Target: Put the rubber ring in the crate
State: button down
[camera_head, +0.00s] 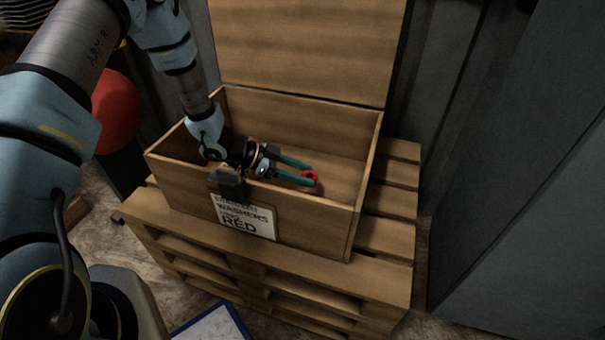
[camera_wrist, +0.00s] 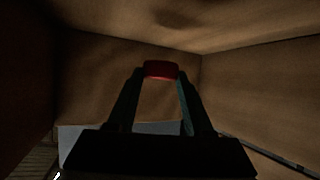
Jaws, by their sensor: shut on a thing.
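The rubber ring (camera_head: 310,177) is small and red. My gripper (camera_head: 309,175) has green fingers and is shut on the ring at its fingertips. In the wrist view the ring (camera_wrist: 161,69) shows between the two fingertips. The crate (camera_head: 330,221) is an open wooden box with its lid (camera_head: 300,45) raised at the back. I cannot tell how high the ring is above the crate floor.
The crate stands on stacked wooden pallets (camera_head: 392,237). A label (camera_head: 243,217) on its front reads "WASHERS" and "RED". A red round thing (camera_head: 115,110) is at the left. A grey panel (camera_head: 530,180) stands at the right. The visible crate floor looks clear.

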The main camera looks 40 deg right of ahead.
jog(key=shift+f, duration=0.55)
jog(key=shift+c, duration=1.4)
grip_release()
